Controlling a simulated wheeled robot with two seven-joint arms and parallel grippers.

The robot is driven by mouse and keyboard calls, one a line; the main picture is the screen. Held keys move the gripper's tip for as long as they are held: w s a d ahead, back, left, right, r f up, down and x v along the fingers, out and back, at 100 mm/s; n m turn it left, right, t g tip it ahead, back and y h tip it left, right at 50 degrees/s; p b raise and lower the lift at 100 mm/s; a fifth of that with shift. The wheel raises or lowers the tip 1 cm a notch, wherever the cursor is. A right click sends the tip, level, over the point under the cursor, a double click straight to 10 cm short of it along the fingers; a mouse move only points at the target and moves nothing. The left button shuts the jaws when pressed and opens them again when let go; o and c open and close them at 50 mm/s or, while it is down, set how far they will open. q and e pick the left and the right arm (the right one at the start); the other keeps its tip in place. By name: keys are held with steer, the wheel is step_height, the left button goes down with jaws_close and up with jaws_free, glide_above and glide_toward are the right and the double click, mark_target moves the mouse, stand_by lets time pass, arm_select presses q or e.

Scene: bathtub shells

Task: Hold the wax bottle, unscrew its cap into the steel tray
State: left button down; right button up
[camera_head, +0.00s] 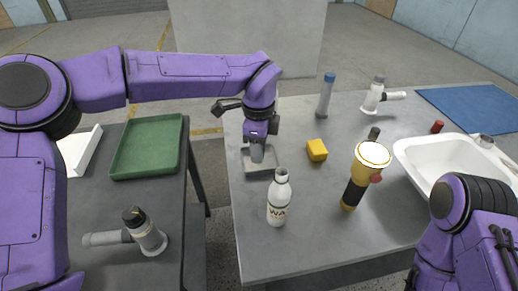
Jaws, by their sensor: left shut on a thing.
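The wax bottle (277,205), white with dark letters, stands upright near the table's front left edge. Its narrow neck shows at the top with no distinct cap on it. The small grey steel tray (246,167) lies behind it to the left. My left gripper (257,158) points down over the tray, apart from the bottle. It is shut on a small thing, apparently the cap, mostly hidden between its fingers. My right arm comes in at the lower right; its gripper is out of view.
A yellow block (317,150), a yellow-black torch-like tool (355,190) and a blue-capped bottle (326,95) stand right of the tray. A white basin (408,150) is farther right. A side table (100,215) holds a green tray (118,166) and a grey spray head or tool (146,236).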

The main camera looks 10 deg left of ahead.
arm_select(q)
steer(key=w+f, duration=0.2)
steer(key=w+a+f+p, duration=0.1)
steer(key=w+f, duration=0.1)
steer(key=w, duration=0.1)
steer(key=w+f+p, duration=0.1)
steer(key=w+f, duration=0.1)
steer(key=w, duration=0.1)
steer(key=shift+a+f, duration=0.2)
steer(key=shift+f, duration=0.2)
steer(key=f+p, duration=0.1)
steer(key=f, duration=0.2)
steer(key=shift+w+f, duration=0.2)
steer(key=shift+f, duration=0.25)
steer(key=shift+f+b, duration=0.15)
steer(key=shift+b, duration=0.15)
steer(key=c, duration=0.8)
jaws_free()
